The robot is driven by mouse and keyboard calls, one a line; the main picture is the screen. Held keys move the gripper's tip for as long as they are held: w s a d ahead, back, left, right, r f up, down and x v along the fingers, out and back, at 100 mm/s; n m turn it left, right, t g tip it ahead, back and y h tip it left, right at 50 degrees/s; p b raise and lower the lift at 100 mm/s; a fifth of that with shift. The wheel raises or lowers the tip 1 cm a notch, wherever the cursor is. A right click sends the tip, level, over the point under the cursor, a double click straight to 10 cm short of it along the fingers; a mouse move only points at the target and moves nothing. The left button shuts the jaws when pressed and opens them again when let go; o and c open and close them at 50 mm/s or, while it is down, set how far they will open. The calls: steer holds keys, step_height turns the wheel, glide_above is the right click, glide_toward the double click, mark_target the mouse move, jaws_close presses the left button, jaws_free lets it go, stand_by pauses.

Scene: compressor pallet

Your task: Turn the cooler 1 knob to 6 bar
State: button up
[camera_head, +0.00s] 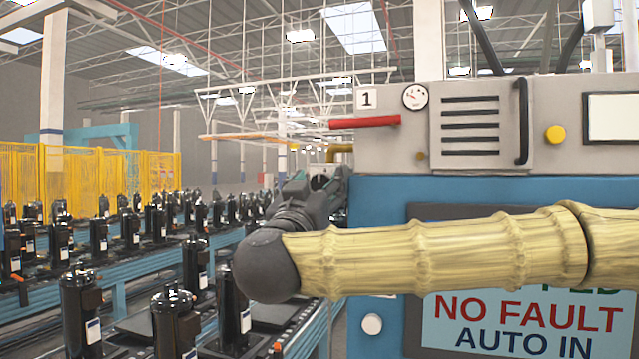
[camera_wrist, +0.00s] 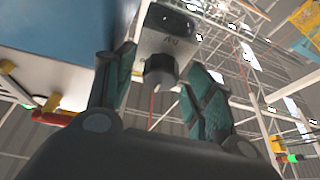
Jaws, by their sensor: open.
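A grey box with a dark round knob (camera_wrist: 160,71) stands beyond my gripper in the wrist view. It carries a small label too blurred to read. My gripper (camera_wrist: 162,62) is open, with one green-and-dark finger on each side of the knob as seen; I cannot tell whether the fingers touch it. In the head view my gripper (camera_head: 322,179) is left of the blue-and-grey cabinet (camera_head: 380,190), and the knob cannot be made out there. A round gauge (camera_head: 415,97) sits on the cabinet beside a plate marked 1 (camera_head: 368,98). Its reading is too small to tell.
A red pipe (camera_head: 365,121) juts left from the cabinet, above my arm. A yellow button (camera_head: 555,133) and a black handle (camera_head: 522,120) are farther right. Conveyors with black compressors (camera_head: 80,305) fill the lower left, before a yellow fence (camera_head: 100,175).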

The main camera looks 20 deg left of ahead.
steer(key=shift+c, duration=0.2)
steer(key=c, duration=1)
steer(key=shift+o, duration=0.2)
steer(key=m+h+b, duration=0.1)
steer(key=m+b, duration=0.1)
steer(key=b, duration=0.2)
steer(key=shift+s+f, duration=0.1)
steer(key=shift+f, duration=0.1)
steer(key=m+h+b, duration=0.1)
steer(key=m+b, duration=0.2)
steer(key=b, duration=0.1)
steer(key=m+h+b, duration=0.2)
steer(key=m+b, duration=0.2)
steer(key=shift+a+g+h, duration=0.1)
steer(key=shift+g+h, duration=0.2)
steer(key=m+g+h+b, duration=0.1)
steer(key=m+h+b, duration=0.1)
steer(key=m+b, duration=0.2)
steer(key=shift+a+m, duration=0.1)
steer(key=shift+m, duration=0.4)
steer(key=shift+r+m+g+h+b, duration=0.25)
steer(key=shift+m+g+h+b, duration=0.3)
steer(key=shift+m+b, duration=0.6)
steer(key=shift+m, duration=0.45)
